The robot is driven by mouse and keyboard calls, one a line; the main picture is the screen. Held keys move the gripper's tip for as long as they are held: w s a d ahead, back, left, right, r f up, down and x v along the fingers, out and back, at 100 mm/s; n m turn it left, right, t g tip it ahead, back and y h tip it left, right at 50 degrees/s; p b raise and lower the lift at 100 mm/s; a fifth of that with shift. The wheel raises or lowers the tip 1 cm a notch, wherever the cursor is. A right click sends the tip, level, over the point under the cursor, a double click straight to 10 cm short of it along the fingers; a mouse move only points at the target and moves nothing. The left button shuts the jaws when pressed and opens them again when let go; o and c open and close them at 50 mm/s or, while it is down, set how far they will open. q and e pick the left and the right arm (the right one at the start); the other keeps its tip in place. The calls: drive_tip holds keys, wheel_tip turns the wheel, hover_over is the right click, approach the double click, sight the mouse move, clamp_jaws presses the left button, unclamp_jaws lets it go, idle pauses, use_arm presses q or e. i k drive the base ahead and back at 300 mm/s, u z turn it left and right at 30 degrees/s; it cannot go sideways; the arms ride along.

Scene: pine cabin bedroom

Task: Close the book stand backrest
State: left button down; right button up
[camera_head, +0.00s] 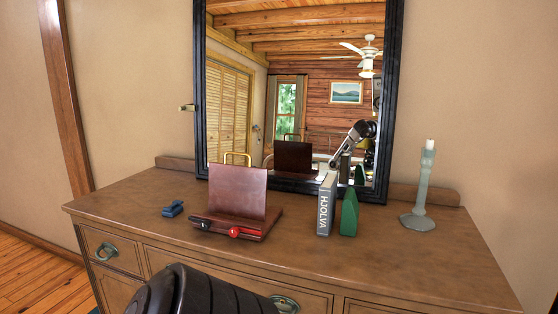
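The book stand (236,228) is dark reddish-brown wood and stands on the dresser top, left of the middle. Its backrest (237,191) is raised, nearly upright and leaning slightly back. A brass loop (238,157) shows above its top edge. A black knob (206,225) and a red knob (234,232) are at the front of the base, with a red strip beside them. The back of the stand shows only in the mirror's reflection. Neither gripper is in direct view; a black part of my arm fills the bottom edge, in front of the dresser.
A grey book (325,207) and a green bookend (349,213) stand right of the stand. A small blue object (173,209) lies left of it. A candle holder (422,192) stands at the right. The black-framed mirror (392,100) rises behind. The dresser's right front (430,255) is clear.

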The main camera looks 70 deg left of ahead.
sight(235, 190)
drive_tip(key=k, duration=0.95)
drive_tip(key=u, duration=0.6)
